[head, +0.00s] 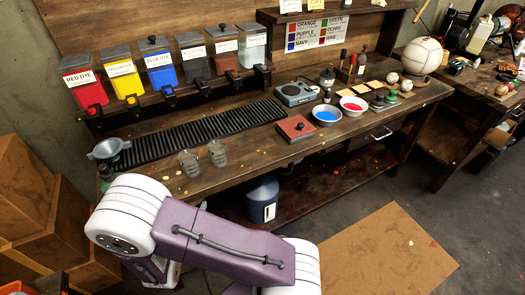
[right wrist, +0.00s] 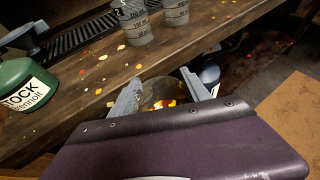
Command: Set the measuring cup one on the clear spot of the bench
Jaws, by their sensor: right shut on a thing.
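My right gripper (right wrist: 162,88) is shut on a clear round vessel (right wrist: 163,97), seemingly a measuring cup, in the right wrist view. Coloured flecks show through it, and my purple gripper body covers its near part. It is close to the bench's front edge. In the head view my right arm hides the jaws and the held cup. Two clear measuring cups stand on the bench (head: 250,150): a left one (head: 189,162) and a right one (head: 218,152). They also show in the wrist view, left (right wrist: 133,22) and right (right wrist: 175,10). My left gripper is out of view.
A black slotted rack (head: 200,132) runs behind the cups. A grey funnel (head: 109,149) and green jug (right wrist: 25,92) are at the left end. A red-brown block (head: 296,129) and blue dye bowl (head: 326,115) stand to the right. Bare bench lies between cups and block.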

